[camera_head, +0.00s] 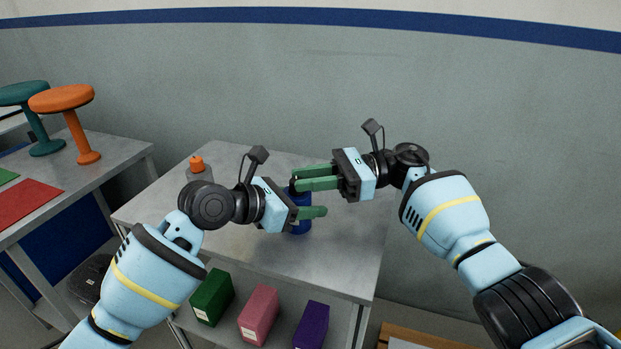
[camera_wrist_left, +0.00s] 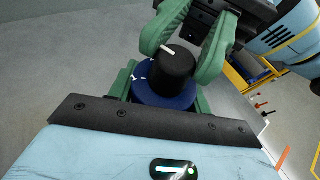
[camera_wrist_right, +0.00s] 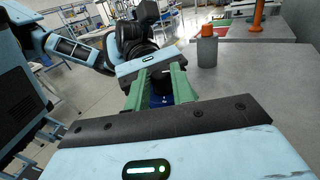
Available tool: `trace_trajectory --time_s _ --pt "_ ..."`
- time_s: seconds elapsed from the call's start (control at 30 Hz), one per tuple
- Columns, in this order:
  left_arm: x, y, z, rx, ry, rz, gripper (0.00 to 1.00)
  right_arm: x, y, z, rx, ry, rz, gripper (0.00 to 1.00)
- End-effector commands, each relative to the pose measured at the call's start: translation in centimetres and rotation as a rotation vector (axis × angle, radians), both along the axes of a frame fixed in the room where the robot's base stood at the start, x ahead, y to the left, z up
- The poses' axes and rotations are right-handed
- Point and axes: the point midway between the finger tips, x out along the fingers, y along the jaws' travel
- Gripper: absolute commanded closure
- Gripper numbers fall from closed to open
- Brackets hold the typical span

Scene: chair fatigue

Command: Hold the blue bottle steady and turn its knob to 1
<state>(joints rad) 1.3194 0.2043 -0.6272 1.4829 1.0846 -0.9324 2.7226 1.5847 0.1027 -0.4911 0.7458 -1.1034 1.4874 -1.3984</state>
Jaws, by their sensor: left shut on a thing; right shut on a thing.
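The blue bottle (camera_head: 301,226) stands upright on the grey table, mostly hidden by my grippers. My left gripper (camera_head: 312,211) is shut on its body from the left. The black knob (camera_wrist_left: 173,68) is on top of the bottle, with a white pointer line on its upper face. The bottle's blue top (camera_wrist_left: 160,95) carries small white marks, too small to read. My right gripper (camera_head: 294,180) comes from the right and is shut on the knob, one green finger on each side. In the right wrist view the knob (camera_wrist_right: 161,82) sits between its fingers above the bottle.
A grey bottle with an orange cap (camera_head: 197,163) stands at the table's back left. Green (camera_head: 212,297), pink (camera_head: 259,314) and purple (camera_head: 311,326) boxes sit on the shelf below. An orange stool (camera_head: 62,98) and a teal stool (camera_head: 24,94) stand on the left table.

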Motion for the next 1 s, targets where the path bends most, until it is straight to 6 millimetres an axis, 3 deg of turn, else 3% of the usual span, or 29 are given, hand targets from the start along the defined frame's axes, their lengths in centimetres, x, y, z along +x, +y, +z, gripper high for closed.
trace_trajectory --time_s 1.0 --pt "-0.29 -0.37 0.08 -0.003 -0.001 -0.010 0.89 0.24 -0.17 -0.37 -0.003 0.006 0.099 0.99"
